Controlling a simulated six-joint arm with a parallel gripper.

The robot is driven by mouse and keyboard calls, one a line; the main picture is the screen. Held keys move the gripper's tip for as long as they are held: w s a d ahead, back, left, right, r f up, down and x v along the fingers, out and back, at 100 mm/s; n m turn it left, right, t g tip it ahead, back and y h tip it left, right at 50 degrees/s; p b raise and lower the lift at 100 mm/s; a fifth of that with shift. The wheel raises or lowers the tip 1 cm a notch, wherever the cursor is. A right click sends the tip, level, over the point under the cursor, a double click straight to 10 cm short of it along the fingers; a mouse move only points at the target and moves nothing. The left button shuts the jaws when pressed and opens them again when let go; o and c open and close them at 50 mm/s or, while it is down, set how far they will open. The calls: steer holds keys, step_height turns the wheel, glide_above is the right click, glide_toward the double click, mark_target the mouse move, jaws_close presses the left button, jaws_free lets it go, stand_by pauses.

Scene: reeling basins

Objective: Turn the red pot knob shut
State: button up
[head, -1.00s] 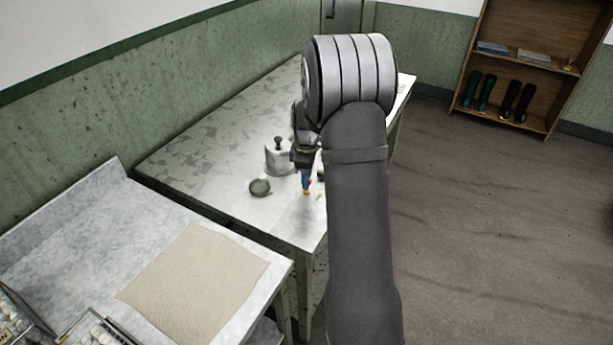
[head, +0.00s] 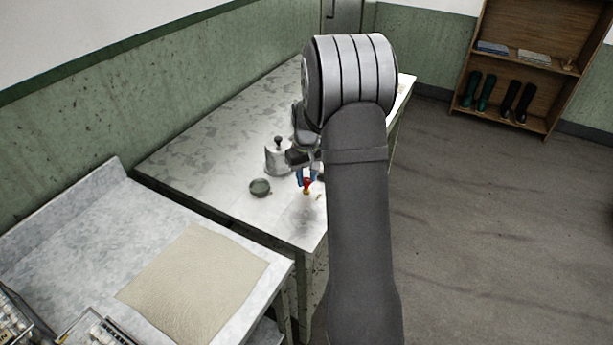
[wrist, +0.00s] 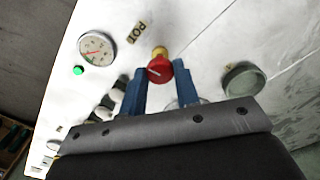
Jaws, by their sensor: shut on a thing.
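The red pot knob (wrist: 159,70) has a white line on its face and sits on a yellow base, beside a tag reading POT (wrist: 137,32). My gripper (wrist: 160,74) has its two blue fingers on either side of the knob and is shut on it. In the head view my gripper (head: 306,180) reaches down to the white worktop with the red knob (head: 307,184) between its fingers. My arm hides part of the worktop there. The exact contact of the fingertips is small in both views.
A round gauge (wrist: 97,47) and a green button (wrist: 78,71) are left of the knob in the wrist view. A dark green bowl (head: 260,187) and a pale lidded pot (head: 279,160) stand close to the gripper. A beige cloth (head: 195,283) lies on the nearer table.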

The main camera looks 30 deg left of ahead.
mark_target(306, 180)
steer(key=shift+r+m, duration=0.1)
steer(key=shift+m, duration=1)
steer(key=o, duration=1)
steer(key=shift+c, duration=0.2)
step_height(306, 180, up, 17)
steer(key=shift+r, duration=0.2)
steer(key=shift+f, duration=0.15)
step_height(306, 180, down, 17)
steer(key=shift+f, duration=0.15)
